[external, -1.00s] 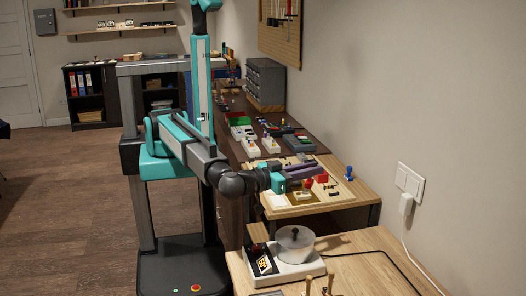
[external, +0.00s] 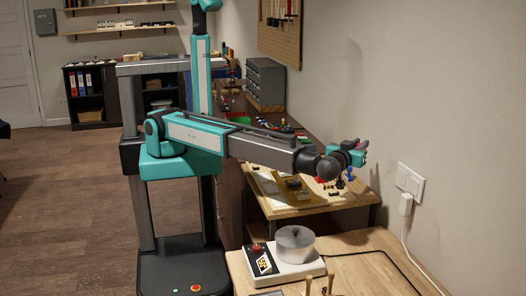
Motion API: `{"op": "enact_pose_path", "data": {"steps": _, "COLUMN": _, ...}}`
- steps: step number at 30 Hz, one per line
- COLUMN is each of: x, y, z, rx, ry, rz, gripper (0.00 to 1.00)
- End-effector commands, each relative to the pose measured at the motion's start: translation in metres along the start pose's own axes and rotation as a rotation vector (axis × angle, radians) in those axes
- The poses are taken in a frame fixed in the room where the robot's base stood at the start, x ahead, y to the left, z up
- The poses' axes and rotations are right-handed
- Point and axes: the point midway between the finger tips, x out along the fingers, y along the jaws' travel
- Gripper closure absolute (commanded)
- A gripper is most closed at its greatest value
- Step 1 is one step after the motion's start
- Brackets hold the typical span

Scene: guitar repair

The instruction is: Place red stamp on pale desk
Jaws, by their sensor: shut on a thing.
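My gripper (external: 363,152) is raised near the wall, above the right end of the middle wooden bench, and points right. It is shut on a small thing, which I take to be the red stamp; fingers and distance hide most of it. The pale desk (external: 385,262) is the light wooden top at the front right, lower and nearer than my gripper. The held thing is apart from this desk.
A white device with a round grey pot (external: 294,243) stands on the pale desk, its dark cable running right. The middle bench (external: 312,208) holds small items, including a blue stamp (external: 350,173). A white socket (external: 408,181) is on the wall.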

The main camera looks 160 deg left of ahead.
Motion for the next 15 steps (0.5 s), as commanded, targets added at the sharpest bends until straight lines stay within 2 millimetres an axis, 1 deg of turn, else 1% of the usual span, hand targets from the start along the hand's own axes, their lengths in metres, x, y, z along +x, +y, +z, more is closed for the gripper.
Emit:
{"op": "enact_pose_path", "data": {"steps": 1, "x": 0.014, "y": 0.001, "z": 0.000, "rx": 0.000, "ry": 0.000, "rz": -0.023, "gripper": 1.00}}
{"op": "enact_pose_path", "data": {"steps": 3, "x": 0.029, "y": 0.000, "z": 0.000, "rx": 0.000, "ry": 0.000, "rz": -0.049, "gripper": 1.00}}
{"op": "enact_pose_path", "data": {"steps": 8, "x": 0.061, "y": -0.004, "z": 0.000, "rx": 0.000, "ry": 0.001, "rz": -0.101, "gripper": 1.00}}
{"op": "enact_pose_path", "data": {"steps": 10, "x": 0.058, "y": -0.004, "z": 0.013, "rx": 0.003, "ry": 0.000, "rz": -0.098, "gripper": 1.00}}
{"op": "enact_pose_path", "data": {"steps": 15, "x": 0.058, "y": -0.005, "z": 0.036, "rx": 0.002, "ry": 0.000, "rz": -0.098, "gripper": 1.00}}
